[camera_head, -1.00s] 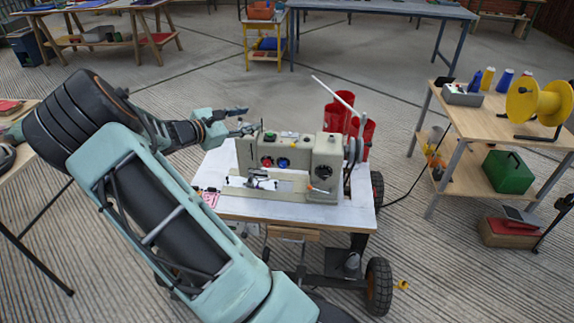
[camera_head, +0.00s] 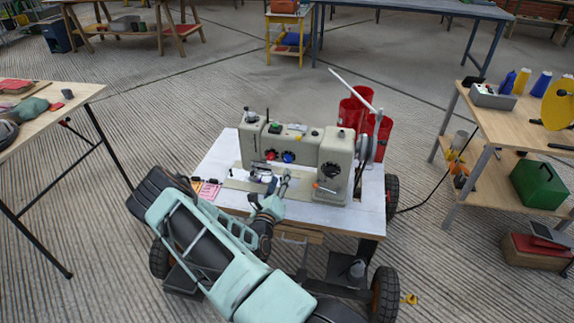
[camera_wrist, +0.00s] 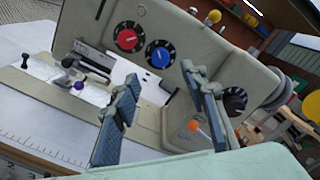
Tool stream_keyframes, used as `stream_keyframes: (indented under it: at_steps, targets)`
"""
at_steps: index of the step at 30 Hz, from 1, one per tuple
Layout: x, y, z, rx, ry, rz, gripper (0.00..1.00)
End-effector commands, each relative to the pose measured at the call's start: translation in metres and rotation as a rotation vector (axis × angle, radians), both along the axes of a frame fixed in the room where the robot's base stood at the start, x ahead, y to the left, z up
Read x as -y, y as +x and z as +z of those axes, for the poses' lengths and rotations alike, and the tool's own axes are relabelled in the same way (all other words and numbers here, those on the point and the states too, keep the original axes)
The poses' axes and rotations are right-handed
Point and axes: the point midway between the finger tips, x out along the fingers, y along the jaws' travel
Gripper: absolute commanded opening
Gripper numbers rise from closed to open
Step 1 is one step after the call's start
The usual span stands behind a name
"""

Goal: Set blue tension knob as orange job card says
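The blue tension knob (camera_head: 288,157) is on the front of the beige sewing machine (camera_head: 335,155), right of a red knob (camera_head: 270,154). In the wrist view the blue knob (camera_wrist: 159,54) has a dark dial with white marks; its exact setting is too small to read. Small pink and orange-toned cards (camera_head: 208,189) lie at the table's left front; their writing is unreadable. My gripper (camera_head: 280,181) is in front of the machine, below the knobs. In the wrist view my gripper (camera_wrist: 160,76) is open and empty, its fingers apart, with the blue knob beyond the gap.
A black dial (camera_wrist: 235,101) and an orange-tipped lever (camera_wrist: 194,125) are near the right finger. The needle area (camera_wrist: 75,75) is at left. The white table (camera_head: 222,158) is bare at left. Red cylinders (camera_head: 357,112) stand behind the machine.

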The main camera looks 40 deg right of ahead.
Motion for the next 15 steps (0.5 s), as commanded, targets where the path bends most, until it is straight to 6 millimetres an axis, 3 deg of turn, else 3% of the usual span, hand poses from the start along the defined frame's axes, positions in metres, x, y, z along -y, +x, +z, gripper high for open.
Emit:
stream_keyframes:
  at_steps: [9, 15]
  targets:
    - [0.047, 0.04, 0.0, 0.006, -0.001, -0.001, 0.4]
    - [0.063, 0.054, 0.0, 0.005, 0.0, -0.001, 0.4]
